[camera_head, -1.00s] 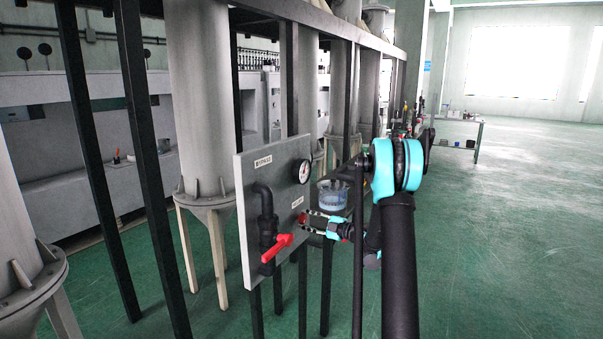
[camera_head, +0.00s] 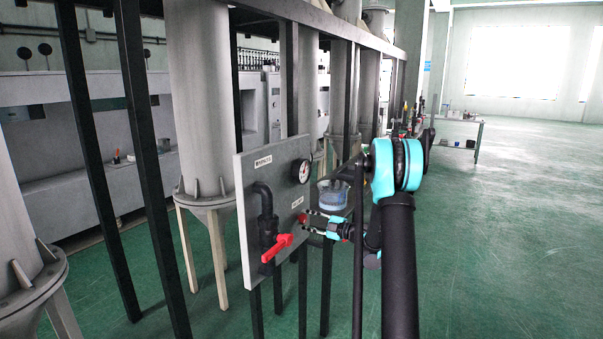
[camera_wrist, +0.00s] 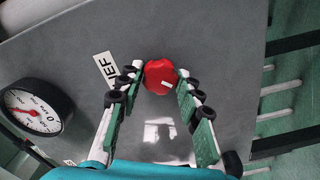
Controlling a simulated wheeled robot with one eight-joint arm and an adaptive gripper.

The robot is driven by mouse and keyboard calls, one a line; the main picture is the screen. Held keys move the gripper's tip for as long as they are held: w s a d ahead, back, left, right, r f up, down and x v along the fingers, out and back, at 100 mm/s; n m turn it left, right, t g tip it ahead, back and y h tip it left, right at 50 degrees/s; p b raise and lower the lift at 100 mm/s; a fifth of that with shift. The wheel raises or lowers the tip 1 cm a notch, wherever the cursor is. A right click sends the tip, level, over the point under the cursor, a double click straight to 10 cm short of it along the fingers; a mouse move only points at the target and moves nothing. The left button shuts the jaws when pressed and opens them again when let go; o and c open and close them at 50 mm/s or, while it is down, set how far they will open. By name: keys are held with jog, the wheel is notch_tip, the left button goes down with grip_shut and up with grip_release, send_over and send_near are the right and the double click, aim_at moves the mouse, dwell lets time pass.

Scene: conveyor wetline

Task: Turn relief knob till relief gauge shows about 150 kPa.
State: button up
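The red round relief knob (camera_wrist: 160,77) sits on the grey panel, beside a label ending in "IEF" (camera_wrist: 106,68). In the head view the knob (camera_head: 302,217) is low on the panel's right side. My gripper (camera_wrist: 157,72) is open, with its green-padded fingertips on either side of the knob and gaps visible between them and it. In the head view my gripper (camera_head: 313,221) faces the panel from the right. The round relief gauge (camera_wrist: 37,108) has a white face and a red needle; its reading is too small to tell. The gauge (camera_head: 301,171) is above the knob.
A red lever handle (camera_head: 277,247) on a black pipe is at the panel's (camera_head: 245,215) lower left. A clear cup (camera_head: 332,196) with bluish liquid is right of the panel. Dark posts and a grey vessel (camera_head: 203,110) stand behind. Green floor at right is clear.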

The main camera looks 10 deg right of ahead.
jog(key=o, duration=0.8)
jog(key=v, duration=0.6)
